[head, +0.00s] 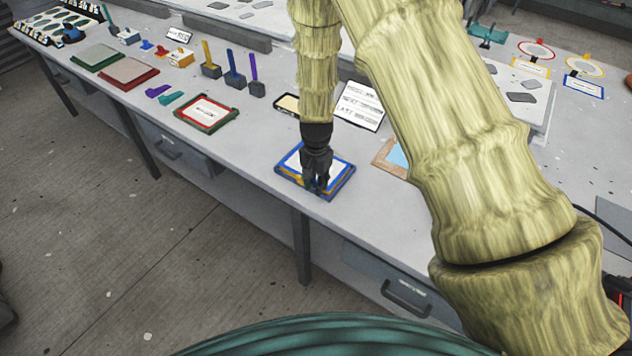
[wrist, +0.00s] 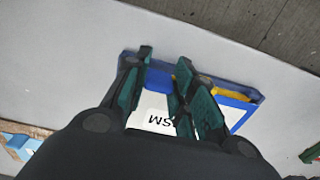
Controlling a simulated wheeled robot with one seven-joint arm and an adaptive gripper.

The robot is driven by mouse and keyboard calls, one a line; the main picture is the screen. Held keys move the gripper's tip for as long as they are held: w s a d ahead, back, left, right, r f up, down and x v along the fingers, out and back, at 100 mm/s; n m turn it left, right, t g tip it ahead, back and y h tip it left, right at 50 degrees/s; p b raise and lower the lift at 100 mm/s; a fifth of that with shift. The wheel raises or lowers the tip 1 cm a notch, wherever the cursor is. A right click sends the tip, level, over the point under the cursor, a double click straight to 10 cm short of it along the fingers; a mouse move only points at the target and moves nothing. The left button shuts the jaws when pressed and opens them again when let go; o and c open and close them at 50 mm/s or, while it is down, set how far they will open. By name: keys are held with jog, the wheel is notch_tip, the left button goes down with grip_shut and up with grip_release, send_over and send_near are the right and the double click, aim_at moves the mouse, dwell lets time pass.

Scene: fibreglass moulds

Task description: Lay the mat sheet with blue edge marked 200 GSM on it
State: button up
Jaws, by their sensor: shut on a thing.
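The blue-edged mat sheet (head: 320,163) has a white face and lies near the table's front edge, over a blue tray-like piece (head: 337,190) with some yellow showing along its front. In the wrist view the sheet's white face (wrist: 150,118) carries upside-down print ending in "SM"; the rest is hidden by my fingers. My gripper (head: 318,186) reaches down over the front part of the sheet. In the wrist view the gripper (wrist: 166,75) has its two dark green fingers at the blue edge, shut on the sheet. Yellow (wrist: 232,94) shows beside the right finger.
A printed card (head: 360,104) stands behind my gripper. A wooden-edged piece (head: 389,157) lies to the right.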

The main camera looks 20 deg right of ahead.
jog(key=shift+f, duration=0.65)
jog(key=shift+s+f, duration=0.1)
jog(key=shift+f, duration=0.05)
dwell(0.4)
jog(key=o, duration=0.9)
jog(key=shift+r, duration=0.95)
notch_tip(320, 180, up, 7)
jog(key=p, duration=0.3)
jog(key=shift+r, duration=0.1)
jog(key=shift+w+d, duration=0.1)
jog(key=shift+w, duration=0.1)
